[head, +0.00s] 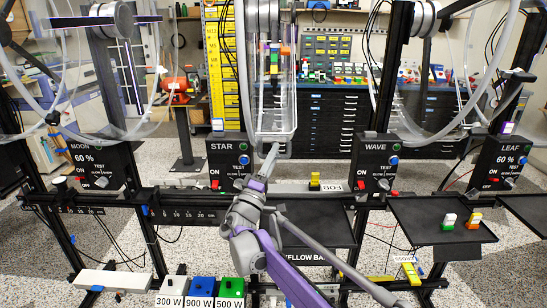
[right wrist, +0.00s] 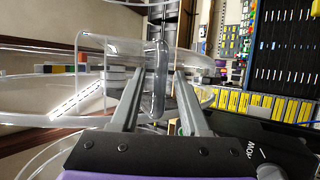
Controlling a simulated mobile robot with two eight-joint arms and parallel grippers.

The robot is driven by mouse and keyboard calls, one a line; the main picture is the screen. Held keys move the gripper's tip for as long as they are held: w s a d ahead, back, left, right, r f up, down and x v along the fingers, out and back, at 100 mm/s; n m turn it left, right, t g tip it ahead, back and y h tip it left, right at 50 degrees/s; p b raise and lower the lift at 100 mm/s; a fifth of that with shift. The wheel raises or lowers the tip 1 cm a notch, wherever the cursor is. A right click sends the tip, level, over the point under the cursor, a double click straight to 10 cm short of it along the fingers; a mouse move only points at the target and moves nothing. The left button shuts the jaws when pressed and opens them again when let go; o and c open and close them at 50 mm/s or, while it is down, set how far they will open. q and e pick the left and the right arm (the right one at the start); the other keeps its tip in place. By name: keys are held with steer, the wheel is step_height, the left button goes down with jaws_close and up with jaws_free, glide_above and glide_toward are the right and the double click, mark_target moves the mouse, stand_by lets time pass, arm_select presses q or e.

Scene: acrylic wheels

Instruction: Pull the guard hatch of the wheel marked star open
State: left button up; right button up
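The star control box (head: 228,160), black with a STAR label, stands left of centre in the head view. Right of it hangs a clear acrylic guard hatch (head: 292,110), a tall see-through piece with a rounded lower edge. My right gripper (head: 271,152) is at its lower end. In the right wrist view the two grey fingers (right wrist: 160,72) stand apart, with a clear upright part of the acrylic (right wrist: 157,100) between them. The fingers do not look closed on it; contact is hard to judge through the clear plastic. My left gripper is not in view.
Moon (head: 95,165), wave (head: 373,162) and leaf (head: 503,160) boxes stand alongside, with large clear wheels nearby. A black tray (head: 410,225) holds small blocks at the right. Black posts and a rail surround my arm. Coloured watt blocks (head: 201,287) lie below.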

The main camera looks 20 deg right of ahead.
steer(key=v, duration=1)
steer(key=shift+s+a+f, duration=0.2)
steer(key=shift+a, duration=0.05)
